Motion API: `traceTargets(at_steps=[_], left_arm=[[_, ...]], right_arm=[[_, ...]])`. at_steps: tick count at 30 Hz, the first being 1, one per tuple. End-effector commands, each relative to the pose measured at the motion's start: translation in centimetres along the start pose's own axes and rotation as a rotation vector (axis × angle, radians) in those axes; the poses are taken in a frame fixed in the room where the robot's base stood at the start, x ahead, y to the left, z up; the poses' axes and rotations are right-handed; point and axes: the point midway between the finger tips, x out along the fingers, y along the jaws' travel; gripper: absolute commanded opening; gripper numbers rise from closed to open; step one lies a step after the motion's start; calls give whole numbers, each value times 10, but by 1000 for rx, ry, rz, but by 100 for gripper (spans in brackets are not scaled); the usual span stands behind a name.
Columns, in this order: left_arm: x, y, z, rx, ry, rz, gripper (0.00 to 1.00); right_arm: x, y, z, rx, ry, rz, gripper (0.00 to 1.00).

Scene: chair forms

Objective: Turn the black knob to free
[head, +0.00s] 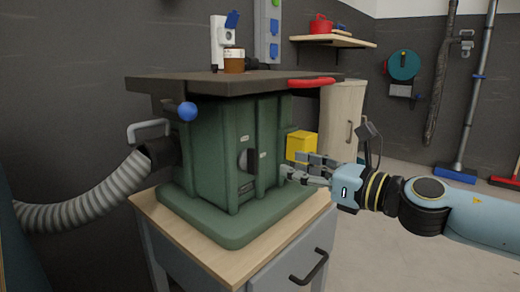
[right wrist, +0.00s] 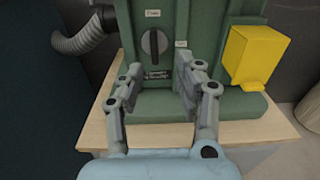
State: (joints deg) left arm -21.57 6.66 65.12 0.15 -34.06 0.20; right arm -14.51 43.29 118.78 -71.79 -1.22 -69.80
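The black knob (head: 247,160) is on the front face of the green machine (head: 215,200). In the right wrist view the knob (right wrist: 154,43) shows as a dark disc with an upright grip bar, with small labels above, beside and below it. The label text is too blurred to read. My right gripper (head: 284,170) is in front of the machine, to the right of the knob in the head view. In the right wrist view its fingers (right wrist: 158,75) are apart and empty, pointing toward the knob, which lies beyond and between them. My left gripper is not in view.
A yellow box (head: 301,145) sticks out on the machine's right side. A grey hose (head: 90,203) joins its left side. A blue ball handle (head: 187,111) and red handle (head: 312,83) are at the tabletop edge. The machine stands on a wooden-topped cabinet (head: 178,240).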

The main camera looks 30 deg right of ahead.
Motion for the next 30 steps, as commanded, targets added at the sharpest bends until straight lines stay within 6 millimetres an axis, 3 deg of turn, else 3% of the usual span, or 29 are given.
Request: traceTargets(at_steps=[7,12,21,30], left_arm=[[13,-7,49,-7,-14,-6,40],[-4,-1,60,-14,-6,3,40],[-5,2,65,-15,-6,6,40],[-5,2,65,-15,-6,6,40]], right_arm=[[13,8,8,15,-23,17,36],[44,9,13,15,-27,16,36],[88,9,6,11,-20,18,36],[94,10,5,11,-18,20,36]])
